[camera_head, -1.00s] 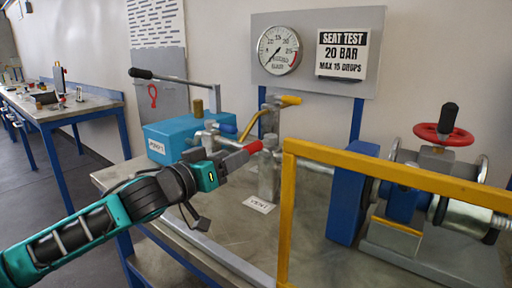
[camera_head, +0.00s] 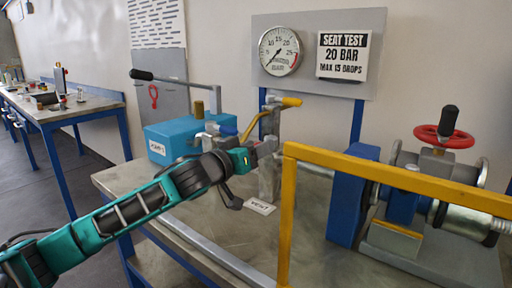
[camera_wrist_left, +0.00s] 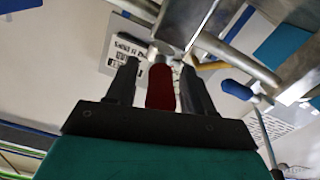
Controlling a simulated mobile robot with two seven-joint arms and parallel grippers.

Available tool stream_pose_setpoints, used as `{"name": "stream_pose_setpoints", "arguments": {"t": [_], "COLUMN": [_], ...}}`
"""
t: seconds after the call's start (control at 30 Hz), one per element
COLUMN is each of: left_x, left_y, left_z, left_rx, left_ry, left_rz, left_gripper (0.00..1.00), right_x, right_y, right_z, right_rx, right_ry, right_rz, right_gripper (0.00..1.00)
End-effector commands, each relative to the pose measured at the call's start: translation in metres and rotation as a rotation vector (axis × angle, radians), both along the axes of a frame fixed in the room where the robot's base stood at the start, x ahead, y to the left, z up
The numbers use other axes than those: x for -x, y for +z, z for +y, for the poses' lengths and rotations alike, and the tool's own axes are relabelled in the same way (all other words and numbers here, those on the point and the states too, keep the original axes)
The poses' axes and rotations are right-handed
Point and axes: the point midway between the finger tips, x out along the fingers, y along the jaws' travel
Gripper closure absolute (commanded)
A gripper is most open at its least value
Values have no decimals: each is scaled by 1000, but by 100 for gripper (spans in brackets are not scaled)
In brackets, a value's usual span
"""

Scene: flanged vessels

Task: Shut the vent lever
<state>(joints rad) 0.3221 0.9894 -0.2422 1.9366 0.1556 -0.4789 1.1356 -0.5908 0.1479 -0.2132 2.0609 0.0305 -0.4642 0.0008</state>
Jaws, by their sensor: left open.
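The vent lever shows its red handle (camera_wrist_left: 161,88) in the left wrist view, between the two dark fingers of my left gripper (camera_wrist_left: 160,68). The fingers are open, one on each side of the handle. In the head view my left gripper (camera_head: 264,149) is at the grey valve post (camera_head: 268,182) and hides the red handle. A white VENT label (camera_head: 260,206) lies on the bench at the foot of the post. My right gripper is not in view.
A blue pump box (camera_head: 168,140) with a black-tipped handle stands behind my left arm. A yellow guard frame (camera_head: 287,220) stands close on the right, before a flanged vessel with a red handwheel (camera_head: 444,135). A pressure gauge (camera_head: 281,51) hangs behind.

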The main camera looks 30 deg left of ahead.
Motion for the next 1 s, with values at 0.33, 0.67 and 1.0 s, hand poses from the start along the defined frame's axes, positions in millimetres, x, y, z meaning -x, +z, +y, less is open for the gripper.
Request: {"name": "stream_pose_setpoints", "arguments": {"t": [0.33,0.67,1.0], "left_x": [-3,-3,-3], "left_y": [0,0,0], "left_z": [0,0,0], "left_rx": [-1,-1,-1], "left_ry": [0,0,0], "left_rz": [0,0,0], "left_gripper": [48,75,100], "right_x": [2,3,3], "right_y": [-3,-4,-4], "right_z": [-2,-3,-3], "right_rx": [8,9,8], "right_ry": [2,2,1], "right_rz": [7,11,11], "right_gripper": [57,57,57]}}
